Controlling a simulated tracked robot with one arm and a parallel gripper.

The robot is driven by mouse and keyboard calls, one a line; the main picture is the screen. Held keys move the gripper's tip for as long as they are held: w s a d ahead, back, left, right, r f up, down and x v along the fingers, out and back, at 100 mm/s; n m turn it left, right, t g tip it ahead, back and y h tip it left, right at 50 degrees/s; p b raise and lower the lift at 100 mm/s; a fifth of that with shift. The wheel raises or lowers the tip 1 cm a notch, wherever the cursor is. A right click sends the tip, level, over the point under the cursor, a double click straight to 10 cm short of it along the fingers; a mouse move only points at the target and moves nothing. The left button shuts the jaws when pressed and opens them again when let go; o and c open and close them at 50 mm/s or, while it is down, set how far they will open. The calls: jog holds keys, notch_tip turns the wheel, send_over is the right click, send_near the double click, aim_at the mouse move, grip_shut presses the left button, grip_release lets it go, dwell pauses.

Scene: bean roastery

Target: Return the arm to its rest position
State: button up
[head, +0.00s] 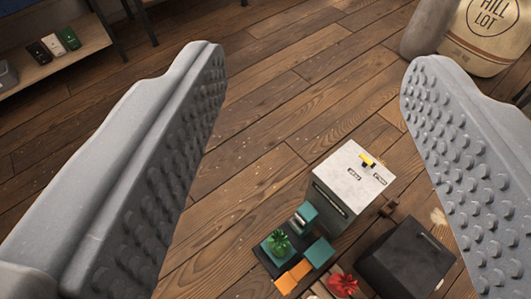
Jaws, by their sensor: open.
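My gripper (312,75) is open, with its two grey studded fingers spread wide at the left and right of the head view. Nothing is between the fingertips. The fingers hang over the wooden floor, and a group of small things shows beyond and below the gap between them. The rest of my arm is not in view.
A pale box (337,205) with labels stands on the floor, beside a black box (405,262). Near them are a green plant (277,243), orange pieces (293,276) and a red bow-like thing (343,284). A sack (485,35) stands upper right; a shelf (75,60) upper left. Middle floor is clear.

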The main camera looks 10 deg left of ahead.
jog(key=shift+v, duration=0.95)
jog(key=shift+r, duration=0.25)
notch_tip(320, 180, up, 8)
jog(key=p, duration=0.8)
jog(key=shift+f, duration=0.15)
jog(key=shift+w+f, duration=0.1)
jog(key=shift+f, duration=0.05)
jog(key=shift+c, duration=0.3)
